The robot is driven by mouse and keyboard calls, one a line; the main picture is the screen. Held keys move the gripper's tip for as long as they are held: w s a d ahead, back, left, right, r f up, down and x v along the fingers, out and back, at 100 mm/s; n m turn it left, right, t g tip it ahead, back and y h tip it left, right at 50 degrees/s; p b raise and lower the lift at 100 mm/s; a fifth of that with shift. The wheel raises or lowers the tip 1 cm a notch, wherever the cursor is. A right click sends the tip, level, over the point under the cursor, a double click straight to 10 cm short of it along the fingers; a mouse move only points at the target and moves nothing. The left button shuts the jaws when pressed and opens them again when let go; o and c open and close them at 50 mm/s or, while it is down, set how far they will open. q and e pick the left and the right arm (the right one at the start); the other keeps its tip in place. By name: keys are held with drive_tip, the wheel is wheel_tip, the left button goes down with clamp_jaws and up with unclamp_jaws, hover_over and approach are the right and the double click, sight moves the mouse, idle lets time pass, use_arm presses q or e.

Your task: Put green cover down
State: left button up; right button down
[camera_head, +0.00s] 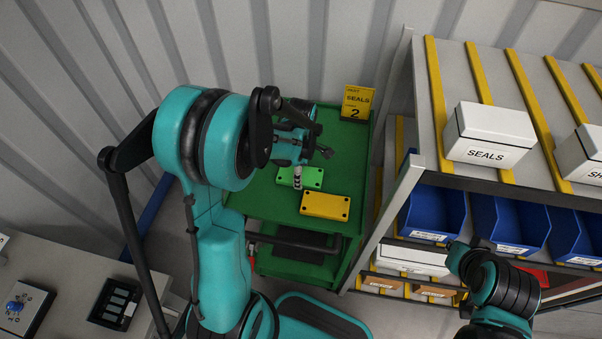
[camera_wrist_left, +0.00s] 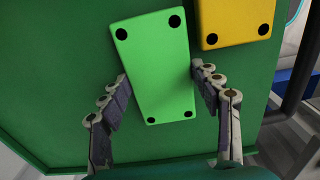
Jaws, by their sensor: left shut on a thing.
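The green cover (camera_head: 309,177), a bright green plate with dark corner holes, is at the green top of the cart (camera_head: 272,205), left of the yellow cover (camera_head: 325,206). My left gripper (camera_wrist_left: 160,74) is shut on the green cover, one finger at each long side in the wrist view. The green cover (camera_wrist_left: 155,60) shows nearly whole there, beside the yellow cover (camera_wrist_left: 236,18). I cannot tell whether its underside touches the cart top. In the head view my left wrist partly hides the cart. My right arm shows at the lower right, but its gripper cannot be made out.
A shelf rack to the right holds white boxes (camera_head: 488,135) and blue bins (camera_head: 434,213). A grey table (camera_head: 60,275) is at lower left. The cart top (camera_wrist_left: 60,100) is bare around the covers.

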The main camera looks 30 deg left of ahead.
use_arm(q)
drive_tip(key=shift+r, duration=0.1)
drive_tip(key=o, duration=1.4)
drive_tip(key=shift+r, duration=0.4)
wheel_tip(320, 180, up, 10)
drive_tip(key=p, duration=0.4)
drive_tip(key=s+d+r+m+t, duration=0.2)
drive_tip(key=s+m, duration=0.2)
drive_tip(key=m, duration=0.3)
drive_tip(key=s+d+r+m+t, duration=0.2)
drive_tip(key=s+r+m, duration=0.1)
drive_tip(key=m, duration=0.4)
drive_tip(key=s+d+r+m+t, duration=0.3)
drive_tip(key=s+m, duration=0.2)
drive_tip(key=m, duration=0.2)
drive_tip(key=shift+s+r, duration=0.1)
drive_tip(key=shift+r, duration=0.05)
